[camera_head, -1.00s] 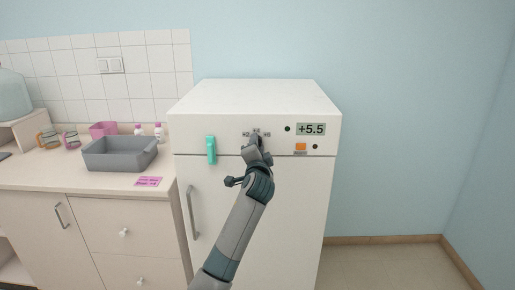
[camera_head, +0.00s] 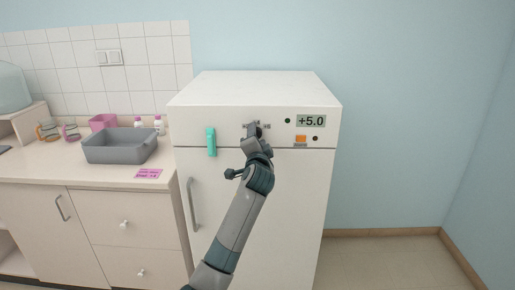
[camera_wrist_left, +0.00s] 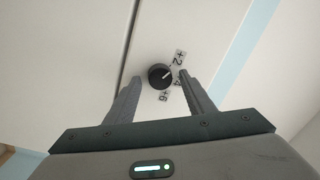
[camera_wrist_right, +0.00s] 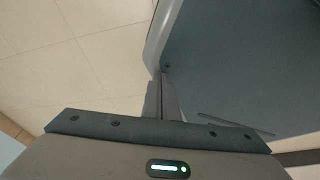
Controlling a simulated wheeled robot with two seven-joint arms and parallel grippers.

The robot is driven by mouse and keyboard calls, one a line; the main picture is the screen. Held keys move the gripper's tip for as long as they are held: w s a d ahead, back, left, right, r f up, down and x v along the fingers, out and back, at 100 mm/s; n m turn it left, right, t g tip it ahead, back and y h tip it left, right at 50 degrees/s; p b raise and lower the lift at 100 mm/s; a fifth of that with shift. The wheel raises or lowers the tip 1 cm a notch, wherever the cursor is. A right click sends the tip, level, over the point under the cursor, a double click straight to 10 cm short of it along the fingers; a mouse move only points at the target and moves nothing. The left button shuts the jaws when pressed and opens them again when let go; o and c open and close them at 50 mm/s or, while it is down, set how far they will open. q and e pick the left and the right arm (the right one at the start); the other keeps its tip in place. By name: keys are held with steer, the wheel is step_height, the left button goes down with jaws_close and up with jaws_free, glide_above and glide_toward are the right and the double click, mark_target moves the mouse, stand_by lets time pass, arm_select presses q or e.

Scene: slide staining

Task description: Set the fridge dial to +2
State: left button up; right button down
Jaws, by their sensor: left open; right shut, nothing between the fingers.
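The white fridge (camera_head: 300,180) has a control panel on its upper front. Its display (camera_head: 311,121) reads +5.0. In the left wrist view the black round dial (camera_wrist_left: 157,79) has a white mark pointing up and right, between the +2 label (camera_wrist_left: 179,58) and the +4 label, which is partly hidden by a finger. The +6 label (camera_wrist_left: 163,96) is below. My left gripper (camera_wrist_left: 161,77) is open, its fingers on either side of the dial in that view; I cannot tell whether they touch it. In the head view it covers the dial. My right gripper (camera_wrist_right: 163,78) is shut and empty.
An orange switch (camera_head: 301,139) sits below the display. Floor at right is clear.

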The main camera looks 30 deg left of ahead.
arm_select(q)
steer(key=shift+s+d+f, duration=0.1)
steer(key=shift+s+d, duration=0.2)
steer(key=shift+s, duration=0.1)
steer(key=r+b+v, duration=0.1)
steer(key=b+v, duration=0.2)
steer(key=v, duration=1.3)
steer(key=shift+f, duration=0.45)
arm_select(e)
steer(key=w+a+r+t, duration=0.1)
steer(key=w+a, duration=0.1)
steer(key=w, duration=0.4)
steer(key=w+a+r+t+y, duration=0.1)
steer(key=w+a+t, duration=0.1)
steer(key=w, duration=0.3)
steer(key=shift+w+a, duration=0.35)
steer(key=shift+a, duration=0.05)
arm_select(q)
steer(key=shift+d, duration=0.1)
